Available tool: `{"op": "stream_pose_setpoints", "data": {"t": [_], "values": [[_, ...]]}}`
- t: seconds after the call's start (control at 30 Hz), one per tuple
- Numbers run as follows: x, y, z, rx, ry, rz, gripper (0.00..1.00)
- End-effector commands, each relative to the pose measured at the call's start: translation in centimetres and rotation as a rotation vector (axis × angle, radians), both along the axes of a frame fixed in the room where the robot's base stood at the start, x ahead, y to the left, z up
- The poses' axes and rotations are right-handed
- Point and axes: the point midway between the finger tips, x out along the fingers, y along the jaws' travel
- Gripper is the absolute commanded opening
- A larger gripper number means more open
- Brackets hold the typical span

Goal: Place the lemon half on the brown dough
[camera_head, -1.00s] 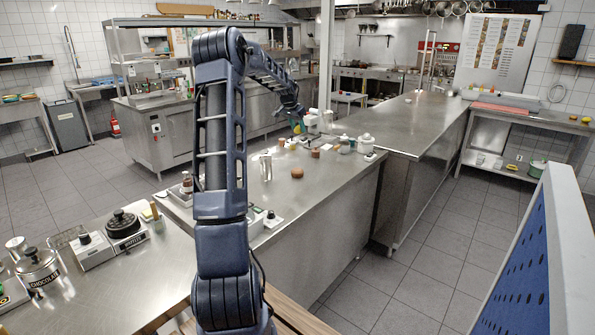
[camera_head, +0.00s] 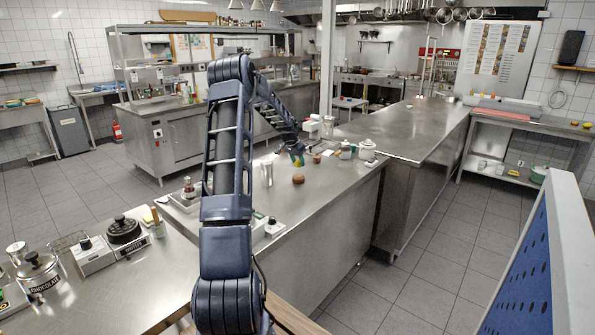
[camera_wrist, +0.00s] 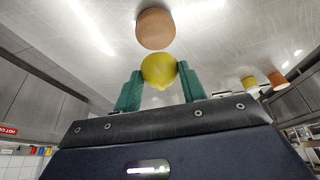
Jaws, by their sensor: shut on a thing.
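My gripper (camera_head: 297,158) is low over the steel counter, behind the brown dough (camera_head: 298,179) in the head view. In the wrist view its two green fingers (camera_wrist: 159,86) are shut on the yellow lemon half (camera_wrist: 158,69), one on each side. The brown dough (camera_wrist: 155,28) shows as a round lump just past the lemon half, with a narrow strip of counter seen between them. In the head view the lemon half is hard to make out at the gripper. The dough sits alone on the counter.
Behind the dough stand a small brown item (camera_head: 316,158) and white lidded pots (camera_head: 367,149). A metal cylinder (camera_head: 268,174) stands to its left. The counter (camera_head: 325,190) is clear in front and to the right of the dough.

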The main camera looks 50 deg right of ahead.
Motion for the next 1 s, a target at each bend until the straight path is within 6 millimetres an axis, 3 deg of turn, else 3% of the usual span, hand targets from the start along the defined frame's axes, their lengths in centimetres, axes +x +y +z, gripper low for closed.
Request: {"op": "stream_pose_setpoints", "data": {"t": [0.23, 0.5, 0.9, 0.93, 1.0], "values": [[0.0, 0.0, -1.4, 0.000, 0.000, 0.001, 0.18], [0.0, 0.0, -4.7, 0.000, 0.000, 0.001, 0.18], [0.0, 0.0, -5.2, -0.001, -0.001, 0.001, 0.18], [0.0, 0.0, -5.2, -0.001, -0.001, 0.001, 0.45], [0.0, 0.0, -5.2, -0.001, -0.001, 0.001, 0.58]]}}
